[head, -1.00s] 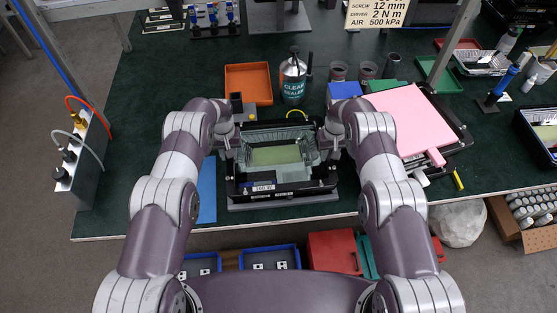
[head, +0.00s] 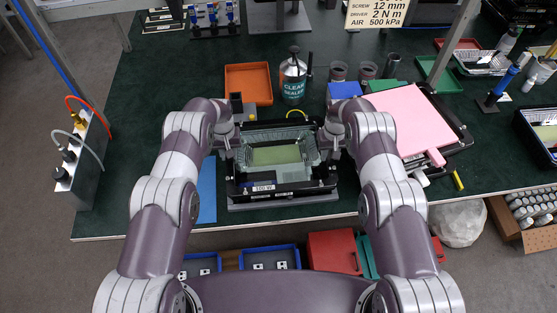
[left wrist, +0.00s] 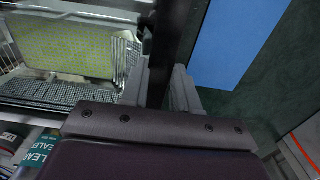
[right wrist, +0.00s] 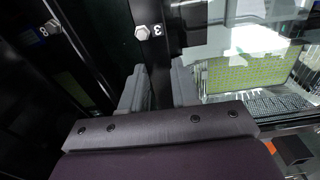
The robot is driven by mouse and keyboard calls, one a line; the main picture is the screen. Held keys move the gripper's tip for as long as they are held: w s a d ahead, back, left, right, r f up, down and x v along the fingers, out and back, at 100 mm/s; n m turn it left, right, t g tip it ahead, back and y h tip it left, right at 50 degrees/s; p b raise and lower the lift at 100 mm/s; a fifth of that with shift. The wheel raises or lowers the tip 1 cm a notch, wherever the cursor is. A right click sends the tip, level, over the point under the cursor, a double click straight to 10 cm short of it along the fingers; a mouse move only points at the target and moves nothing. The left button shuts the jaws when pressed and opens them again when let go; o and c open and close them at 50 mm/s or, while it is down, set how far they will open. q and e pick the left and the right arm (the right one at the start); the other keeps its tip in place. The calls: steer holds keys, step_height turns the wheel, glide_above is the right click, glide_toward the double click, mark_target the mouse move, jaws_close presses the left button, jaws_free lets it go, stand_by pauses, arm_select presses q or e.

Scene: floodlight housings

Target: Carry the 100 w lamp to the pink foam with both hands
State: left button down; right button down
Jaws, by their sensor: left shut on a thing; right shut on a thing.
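The 100 W lamp (head: 300,186) is a black rectangular housing with a glass front, a bright reflector and a yellow-green panel. It is at the front middle of the bench, with a white label on its near edge. My left gripper (head: 229,143) is shut on its left side wall; the left wrist view shows the fingers (left wrist: 160,88) around the black edge. My right gripper (head: 332,138) is shut on its right side wall, as the right wrist view shows (right wrist: 158,88).
A grey base (head: 285,203) shows under the lamp's near edge. An orange tray (head: 248,84) and a sealer can (head: 293,82) stand behind it. A blue box (head: 345,90) and grey cups are between lamp and foam at the back. A blue mat (head: 207,190) lies left.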

arm_select(q)
steer(key=shift+w+r, duration=0.1)
steer(key=shift+r, duration=0.1)
arm_select(e)
steer(key=shift+w+r, duration=0.1)
steer(key=shift+r, duration=0.05)
